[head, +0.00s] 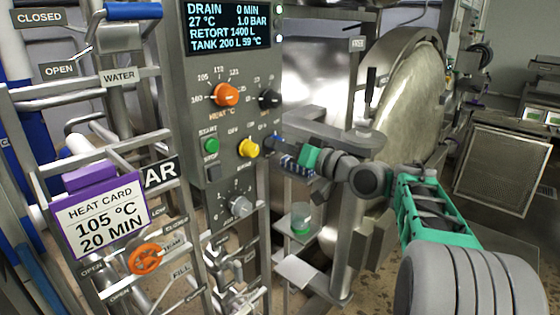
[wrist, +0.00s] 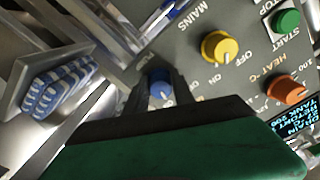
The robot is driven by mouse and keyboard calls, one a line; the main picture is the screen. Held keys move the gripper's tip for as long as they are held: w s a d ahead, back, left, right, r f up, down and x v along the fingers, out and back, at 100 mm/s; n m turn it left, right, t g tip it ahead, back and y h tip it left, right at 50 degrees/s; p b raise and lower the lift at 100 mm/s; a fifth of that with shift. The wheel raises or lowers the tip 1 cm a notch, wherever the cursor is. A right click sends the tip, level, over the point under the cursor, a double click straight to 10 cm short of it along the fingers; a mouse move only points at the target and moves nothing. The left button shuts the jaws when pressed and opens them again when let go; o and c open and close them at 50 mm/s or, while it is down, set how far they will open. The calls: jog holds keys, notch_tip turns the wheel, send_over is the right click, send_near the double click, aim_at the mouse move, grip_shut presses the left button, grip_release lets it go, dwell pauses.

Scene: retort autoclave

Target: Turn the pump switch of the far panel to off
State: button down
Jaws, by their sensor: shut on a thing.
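The pump switch (wrist: 159,84) is a blue knob on the grey control panel (head: 184,75). In the wrist view it sits between the two fingers of my gripper (wrist: 160,92), which are shut on it. In the head view my gripper (head: 274,148) reaches the panel's right edge from the right, just right of the yellow mains knob (head: 249,148). The fingers hide part of the blue knob, so I cannot tell its exact setting. An "ON" mark stands near it in the wrist view.
Close by are the yellow mains knob (wrist: 218,47), a green button (head: 211,146), an orange heat knob (head: 226,95) and a grey knob (head: 240,207). Metal rails and a heat card (head: 101,216) stand at left. The steel retort door (head: 408,95) is behind my arm.

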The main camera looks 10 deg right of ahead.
jog(key=n+b, duration=0.2)
jog(key=b, duration=0.1)
jog(key=f+n+b, duration=0.1)
jog(key=n+b, duration=0.1)
jog(key=b, duration=0.2)
jog(key=shift+n, duration=0.3)
jog(key=n+b, duration=0.1)
jog(key=b, duration=0.1)
jog(key=n+b, duration=0.2)
jog(key=shift+d+r, duration=0.1)
jog(key=shift+r, duration=0.1)
jog(key=shift+w+r+n+b, duration=0.1)
jog(key=shift+r+n+b, duration=0.1)
jog(key=shift+n+b, duration=0.5)
jog(key=shift+r, duration=0.1)
jog(key=c, duration=1.1)
grip_release()
jog(key=shift+o, duration=0.2)
jog(key=v, duration=0.8)
jog(key=shift+b, duration=0.45)
